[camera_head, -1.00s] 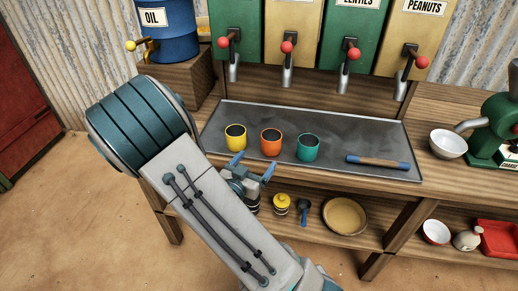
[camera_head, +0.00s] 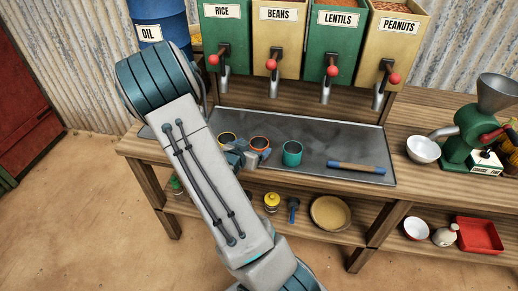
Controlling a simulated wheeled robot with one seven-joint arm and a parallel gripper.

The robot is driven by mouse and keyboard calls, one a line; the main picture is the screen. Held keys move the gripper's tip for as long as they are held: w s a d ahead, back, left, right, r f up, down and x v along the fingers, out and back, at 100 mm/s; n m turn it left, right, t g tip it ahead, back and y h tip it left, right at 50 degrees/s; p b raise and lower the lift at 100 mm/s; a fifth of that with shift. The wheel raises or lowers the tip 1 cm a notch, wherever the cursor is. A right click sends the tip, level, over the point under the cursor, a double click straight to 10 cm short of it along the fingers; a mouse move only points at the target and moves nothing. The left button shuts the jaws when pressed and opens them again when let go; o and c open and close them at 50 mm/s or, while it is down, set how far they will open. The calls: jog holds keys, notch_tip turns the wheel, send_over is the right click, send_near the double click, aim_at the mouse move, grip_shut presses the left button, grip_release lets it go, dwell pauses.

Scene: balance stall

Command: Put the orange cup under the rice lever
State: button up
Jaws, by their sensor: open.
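I cannot tell whether a finger touches the cup. The green rice dispenser (camera_head: 222,38) is the leftmost bin. Its lever has a red knob (camera_head: 213,59), with a metal spout (camera_head: 223,85) beside it, above and behind the cups.
Beans, lentils and peanuts dispensers (camera_head: 336,50) continue to the right. A blue-handled roller (camera_head: 356,167) lies on the tray's right part. A white bowl (camera_head: 423,149) and green grinder (camera_head: 472,128) stand further right. My arm covers the tray's left end. Tray space behind the teal cup is clear.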

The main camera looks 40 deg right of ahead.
aim_at(259, 143)
jog(key=x, duration=0.3)
jog(key=p+x, duration=0.1)
jog(key=x, duration=0.1)
jog(key=shift+s+d, duration=0.15)
jog(key=shift+d, duration=0.3)
jog(key=shift+w+d+f, duration=0.1)
jog(key=shift+w+d, duration=0.1)
jog(key=shift+d, duration=0.05)
jog(key=c, duration=1.1)
jog(key=shift+c, duration=0.2)
